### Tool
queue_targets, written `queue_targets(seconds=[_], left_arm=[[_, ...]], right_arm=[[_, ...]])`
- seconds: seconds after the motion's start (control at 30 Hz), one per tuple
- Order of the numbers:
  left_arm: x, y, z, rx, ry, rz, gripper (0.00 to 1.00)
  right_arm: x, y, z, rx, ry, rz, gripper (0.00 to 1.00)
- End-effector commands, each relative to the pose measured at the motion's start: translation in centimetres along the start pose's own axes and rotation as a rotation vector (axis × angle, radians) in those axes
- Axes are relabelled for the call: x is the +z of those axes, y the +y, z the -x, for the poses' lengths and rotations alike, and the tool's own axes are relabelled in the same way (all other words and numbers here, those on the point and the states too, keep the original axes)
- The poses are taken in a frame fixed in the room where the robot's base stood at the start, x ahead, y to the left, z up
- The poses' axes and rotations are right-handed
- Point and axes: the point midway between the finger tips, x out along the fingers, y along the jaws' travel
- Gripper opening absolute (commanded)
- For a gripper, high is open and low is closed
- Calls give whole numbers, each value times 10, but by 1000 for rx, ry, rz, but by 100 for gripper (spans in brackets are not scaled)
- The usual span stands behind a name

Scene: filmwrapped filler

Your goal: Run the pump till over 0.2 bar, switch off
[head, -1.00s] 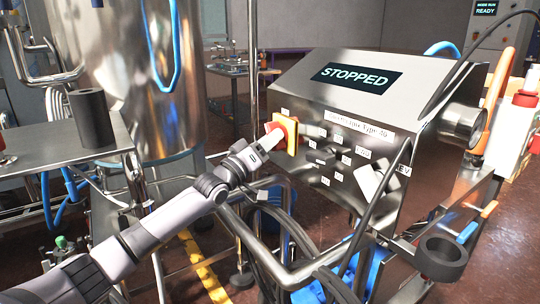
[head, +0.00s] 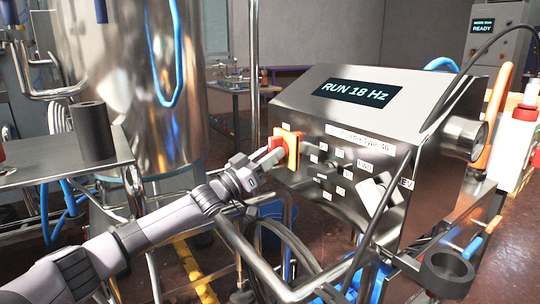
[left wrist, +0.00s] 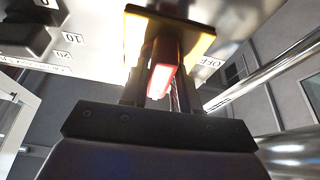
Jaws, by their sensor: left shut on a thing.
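The steel pump control box (head: 330,125) stands in the middle of the head view. Its display (head: 355,93) reads RUN 18 Hz. A red rotary switch (head: 280,150) on a yellow plate (head: 292,148) is at the left end of its front panel. My left gripper (head: 270,158) is shut on the red switch handle. The left wrist view shows the red handle (left wrist: 162,78) between the fingers, below the yellow plate (left wrist: 132,38), with an OFF label (left wrist: 211,63) to the right. No pressure reading is legible. My right gripper is not in view.
A steel tank (head: 120,85) and side table (head: 60,160) are at left. Hoses and steel pipes run below the box. A dark ring holder (head: 446,272) is at lower right. A far cabinet display (head: 484,24) reads READY.

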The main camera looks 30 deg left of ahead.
Motion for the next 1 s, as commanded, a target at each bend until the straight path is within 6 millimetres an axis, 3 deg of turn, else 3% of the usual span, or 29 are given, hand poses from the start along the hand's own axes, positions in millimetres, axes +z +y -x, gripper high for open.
queue_targets(seconds=[0.27,0.3,0.37,0.8,1.0], left_arm=[[1,0,0,0,-1,0,0],[1,0,0,0,-1,0,34],[1,0,0,0,-1,0,51],[0,0,0,-2,0,4,51],[1,2,0,-40,1,101,51]], right_arm=[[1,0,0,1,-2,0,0],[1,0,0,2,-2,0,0],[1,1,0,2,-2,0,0],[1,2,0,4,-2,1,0],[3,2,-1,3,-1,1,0]])
